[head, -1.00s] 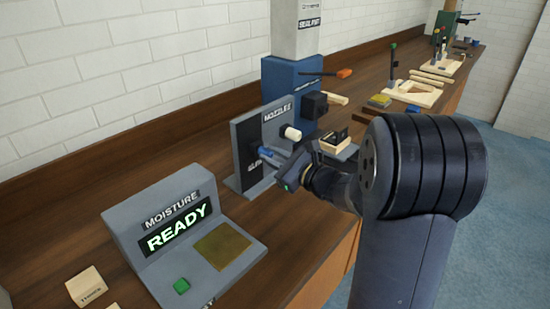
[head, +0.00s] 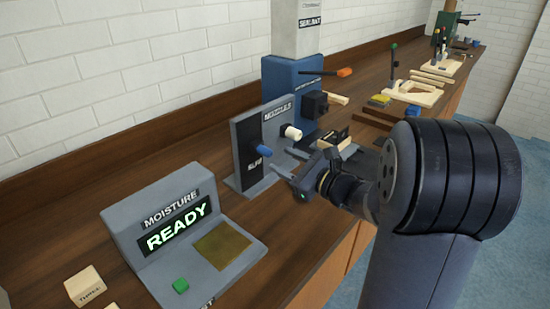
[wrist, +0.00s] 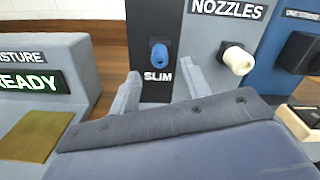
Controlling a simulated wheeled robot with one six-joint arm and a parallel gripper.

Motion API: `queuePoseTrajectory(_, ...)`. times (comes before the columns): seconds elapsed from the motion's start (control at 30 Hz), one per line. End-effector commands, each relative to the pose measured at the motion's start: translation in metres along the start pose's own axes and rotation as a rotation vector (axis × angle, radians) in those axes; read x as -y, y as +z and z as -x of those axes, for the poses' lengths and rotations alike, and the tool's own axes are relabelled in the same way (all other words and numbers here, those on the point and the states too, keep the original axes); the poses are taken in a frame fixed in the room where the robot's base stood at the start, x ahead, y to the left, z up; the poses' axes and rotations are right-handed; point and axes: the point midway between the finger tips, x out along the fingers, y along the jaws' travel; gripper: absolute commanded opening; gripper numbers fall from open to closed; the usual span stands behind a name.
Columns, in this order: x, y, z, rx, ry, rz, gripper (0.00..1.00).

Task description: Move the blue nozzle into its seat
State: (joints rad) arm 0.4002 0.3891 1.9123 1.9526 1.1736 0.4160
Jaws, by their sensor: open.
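The blue nozzle (head: 263,150) sticks out from the dark panel above the SLIM label on the nozzle rack (head: 241,181). In the wrist view the blue nozzle (wrist: 159,54) shows end-on, above and between my fingertips. My gripper (head: 281,160) is open and empty, a short way in front of the nozzle and apart from it. In the wrist view my gripper (wrist: 160,82) shows one finger on each side of the SLIM label. How deep the nozzle sits in the panel is hidden.
A cream nozzle (head: 293,132) sits on the rack's grey panel to the right. The grey moisture station (head: 125,232) showing READY stands at left front. The blue sealant machine (head: 279,82) stands behind the rack. Bare bench lies between the moisture station and the rack.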

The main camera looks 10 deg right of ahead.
Motion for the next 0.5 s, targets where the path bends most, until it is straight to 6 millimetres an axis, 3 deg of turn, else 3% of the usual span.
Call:
queuePoseTrajectory(0.2, 0.0, -0.001, 0.04, -0.002, -0.003, 0.001, 0.45)
queuePoseTrajectory(0.5, 0.0, 0.0, 0.061, -0.001, 0.0, 0.0, 0.45)
